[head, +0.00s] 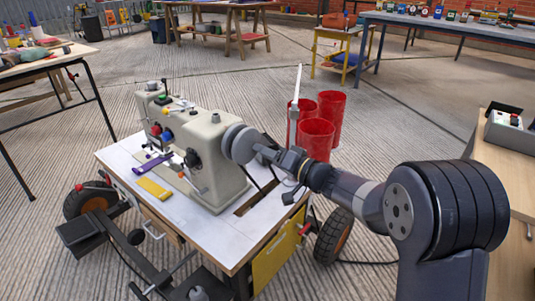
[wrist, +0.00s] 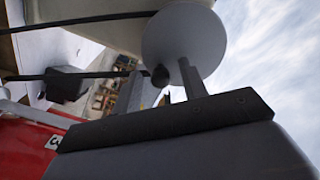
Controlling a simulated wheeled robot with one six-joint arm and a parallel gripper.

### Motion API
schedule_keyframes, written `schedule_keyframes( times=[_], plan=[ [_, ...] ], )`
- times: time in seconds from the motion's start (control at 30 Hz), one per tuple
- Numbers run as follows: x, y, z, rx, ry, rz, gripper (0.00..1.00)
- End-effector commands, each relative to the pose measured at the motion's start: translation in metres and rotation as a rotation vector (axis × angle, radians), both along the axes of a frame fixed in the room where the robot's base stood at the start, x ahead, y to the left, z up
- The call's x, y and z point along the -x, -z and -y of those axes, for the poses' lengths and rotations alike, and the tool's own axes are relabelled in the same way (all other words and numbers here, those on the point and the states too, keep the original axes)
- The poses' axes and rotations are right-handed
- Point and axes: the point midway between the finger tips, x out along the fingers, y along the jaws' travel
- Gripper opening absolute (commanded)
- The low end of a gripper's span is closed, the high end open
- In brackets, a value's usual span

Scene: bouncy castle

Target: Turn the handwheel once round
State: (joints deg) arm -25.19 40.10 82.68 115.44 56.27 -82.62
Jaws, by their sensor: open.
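The handwheel (head: 238,143) is a grey disc on the right end of a cream sewing machine (head: 210,150). In the wrist view the handwheel (wrist: 183,30) fills the top middle, with a small dark knob (wrist: 160,75) at its lower edge. My gripper (head: 268,153) is just right of the wheel in the head view. In the wrist view my gripper (wrist: 161,68) is open, with one finger on each side of the knob. The right finger overlaps the wheel's face. I cannot tell whether either finger touches the knob or wheel.
The machine stands on a white-topped wheeled table (head: 120,157) with a purple piece (head: 153,163) and a yellow piece (head: 152,188). Red bins (head: 316,136) stand on the floor behind my arm. Workbenches line the back and sides; open floor lies between.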

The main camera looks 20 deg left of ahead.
Motion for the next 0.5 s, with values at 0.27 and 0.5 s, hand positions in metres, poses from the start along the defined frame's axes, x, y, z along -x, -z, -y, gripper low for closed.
schedule_keyframes(
  times=[0.27,0.5],
  plan=[
    [0.005,-0.002,0.02,0.001,0.002,0.0,0.41],
    [0.018,-0.002,0.068,0.001,0.003,-0.001,0.41]
  ],
)
